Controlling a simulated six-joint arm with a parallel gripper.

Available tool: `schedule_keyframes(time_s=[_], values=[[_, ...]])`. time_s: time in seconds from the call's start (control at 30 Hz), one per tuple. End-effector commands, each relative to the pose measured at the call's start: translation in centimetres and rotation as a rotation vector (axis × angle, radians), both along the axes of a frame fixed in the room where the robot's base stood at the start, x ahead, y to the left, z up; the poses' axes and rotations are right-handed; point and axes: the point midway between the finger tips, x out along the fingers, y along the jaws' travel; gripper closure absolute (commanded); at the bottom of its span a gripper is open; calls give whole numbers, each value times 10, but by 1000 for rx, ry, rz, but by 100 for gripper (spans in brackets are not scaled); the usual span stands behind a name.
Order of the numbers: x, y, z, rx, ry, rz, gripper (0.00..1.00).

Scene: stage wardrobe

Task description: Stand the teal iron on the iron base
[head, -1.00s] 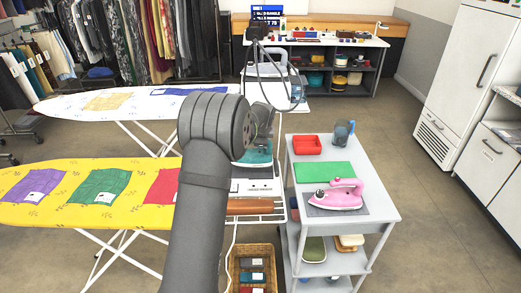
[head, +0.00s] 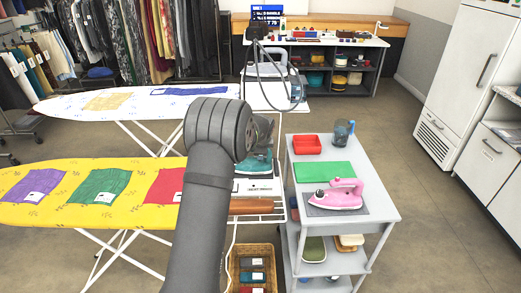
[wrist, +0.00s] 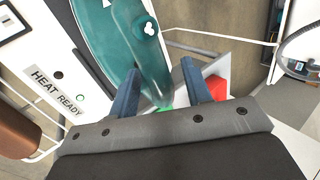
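The teal iron (wrist: 128,35) fills the top middle of the wrist view, with a white mark on its body. In the head view, the iron (head: 257,163) shows beneath my gripper, partly hidden by my arm. The iron base (wrist: 45,75) is white, labelled HEAT READY, beside the iron at left in the wrist view. The base (head: 268,188) is also in the head view, just below the iron. Whether the iron rests on it is unclear. My gripper (wrist: 160,72) has its blue fingers apart. Part of the iron shows between them, with a gap beside the right finger.
A grey cart (head: 384,212) at right holds a red tray (head: 307,145), a green mat (head: 323,171), a blue cup (head: 343,133) and a pink iron (head: 337,196). Ironing boards (head: 70,168) stand at left. A basket (head: 272,284) is below.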

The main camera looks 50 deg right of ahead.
Motion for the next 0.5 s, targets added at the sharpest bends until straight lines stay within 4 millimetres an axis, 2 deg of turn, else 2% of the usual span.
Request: schedule_keyframes(time_s=[0.27,0.5], values=[[-2,1,7,-1,-1,0,55],[-15,15,40,-4,-2,-1,55]])
